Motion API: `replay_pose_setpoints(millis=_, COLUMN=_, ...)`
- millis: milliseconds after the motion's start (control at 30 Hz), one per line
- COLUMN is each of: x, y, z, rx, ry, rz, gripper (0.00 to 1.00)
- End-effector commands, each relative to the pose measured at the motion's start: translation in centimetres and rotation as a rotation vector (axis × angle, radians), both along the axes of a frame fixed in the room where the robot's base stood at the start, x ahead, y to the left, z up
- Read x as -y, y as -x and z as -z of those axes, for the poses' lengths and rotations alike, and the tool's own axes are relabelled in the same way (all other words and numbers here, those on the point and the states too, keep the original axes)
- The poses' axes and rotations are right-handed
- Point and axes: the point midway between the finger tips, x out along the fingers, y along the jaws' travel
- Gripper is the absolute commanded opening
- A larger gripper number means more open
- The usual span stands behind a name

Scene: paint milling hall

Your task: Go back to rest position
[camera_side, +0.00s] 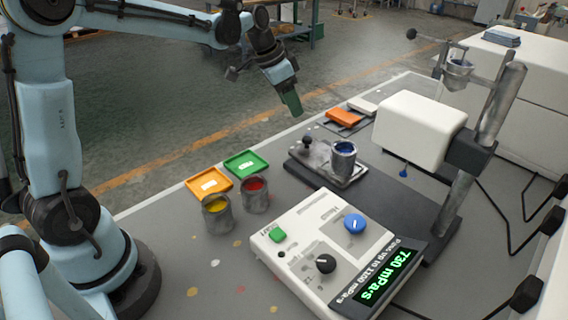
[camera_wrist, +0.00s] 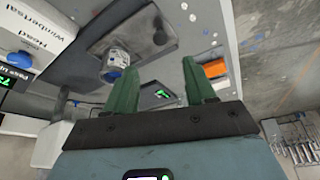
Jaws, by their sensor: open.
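My gripper (camera_side: 290,103) has green fingers and hangs in the air above the far edge of the table, apart from everything. In the wrist view my gripper (camera_wrist: 160,88) shows its two green fingers spread with nothing between them. A cup of blue paint (camera_side: 344,157) stands on the grey sample plate (camera_side: 312,158) beside the viscometer; the cup (camera_wrist: 115,62) also shows in the wrist view. The viscometer (camera_side: 335,252) has a display reading 730 mPa·s. A cup of yellow paint (camera_side: 217,215) and a cup of red paint (camera_side: 255,195) stand on the table to the left.
An orange tray (camera_side: 207,183) and a green tray (camera_side: 246,163) lie behind the cups. Another orange tray (camera_side: 343,117) lies near the far edge. The white viscometer head (camera_side: 420,128) and its post (camera_side: 497,105) stand at right. The air around my gripper is free.

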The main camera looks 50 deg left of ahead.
Motion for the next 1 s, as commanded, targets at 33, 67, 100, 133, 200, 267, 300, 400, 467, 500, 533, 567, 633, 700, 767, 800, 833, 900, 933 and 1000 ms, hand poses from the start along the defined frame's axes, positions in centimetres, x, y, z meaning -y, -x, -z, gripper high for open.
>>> replay_pose_setpoints(millis=33, x=-0.1, y=0.2, z=-0.5, rx=0.0, ry=0.0, rz=-0.001, gripper=0.55)
replay_pose_setpoints(millis=67, x=-0.1, y=0.3, z=-0.6, rx=0.0, ry=0.0, rz=-0.001, gripper=0.55)
replay_pose_setpoints(millis=100, x=-0.2, y=0.4, z=-0.8, rx=0.0, ry=0.0, rz=0.0, gripper=0.55)
replay_pose_setpoints(millis=133, x=-0.2, y=0.4, z=-1.0, rx=0.0, ry=0.0, rz=0.0, gripper=0.55)
replay_pose_setpoints(millis=200, x=-0.2, y=0.5, z=-1.1, rx=0.0, ry=0.0, rz=0.0, gripper=0.55)
replay_pose_setpoints(millis=267, x=-0.2, y=0.5, z=-1.2, rx=0.0, ry=0.0, rz=0.0, gripper=0.55)
replay_pose_setpoints(millis=300, x=-0.2, y=0.5, z=-1.2, rx=0.0, ry=0.0, rz=0.0, gripper=0.55)
replay_pose_setpoints(millis=400, x=-0.2, y=0.5, z=-1.2, rx=0.0, ry=0.0, rz=0.0, gripper=0.55)
replay_pose_setpoints(millis=467, x=-0.2, y=0.5, z=-1.2, rx=0.0, ry=0.0, rz=0.0, gripper=0.55)
replay_pose_setpoints(millis=500, x=-0.2, y=0.5, z=-1.2, rx=0.0, ry=0.0, rz=0.0, gripper=0.55)
replay_pose_setpoints(millis=533, x=-0.1, y=0.6, z=-1.2, rx=0.001, ry=0.0, rz=-0.002, gripper=0.55)
replay_pose_setpoints(millis=567, x=0.0, y=0.7, z=-1.3, rx=0.001, ry=-0.001, rz=-0.005, gripper=0.55)
replay_pose_setpoints(millis=633, x=0.3, y=1.3, z=-1.5, rx=0.005, ry=-0.002, rz=-0.016, gripper=0.55)
replay_pose_setpoints(millis=700, x=0.9, y=2.3, z=-1.9, rx=0.014, ry=-0.004, rz=-0.037, gripper=0.55)
replay_pose_setpoints(millis=767, x=1.4, y=3.5, z=-2.3, rx=0.024, ry=-0.008, rz=-0.063, gripper=0.55)
replay_pose_setpoints(millis=800, x=1.9, y=4.4, z=-2.5, rx=0.032, ry=-0.009, rz=-0.082, gripper=0.55)
replay_pose_setpoints(millis=833, x=2.2, y=5.1, z=-2.7, rx=0.038, ry=-0.009, rz=-0.098, gripper=0.55)
replay_pose_setpoints(millis=900, x=2.9, y=6.7, z=-2.9, rx=0.055, ry=-0.011, rz=-0.134, gripper=0.55)
replay_pose_setpoints(millis=933, x=3.2, y=7.4, z=-2.9, rx=0.063, ry=-0.01, rz=-0.149, gripper=0.55)
replay_pose_setpoints(millis=1000, x=3.7, y=9.0, z=-2.9, rx=0.081, ry=-0.01, rz=-0.184, gripper=0.55)
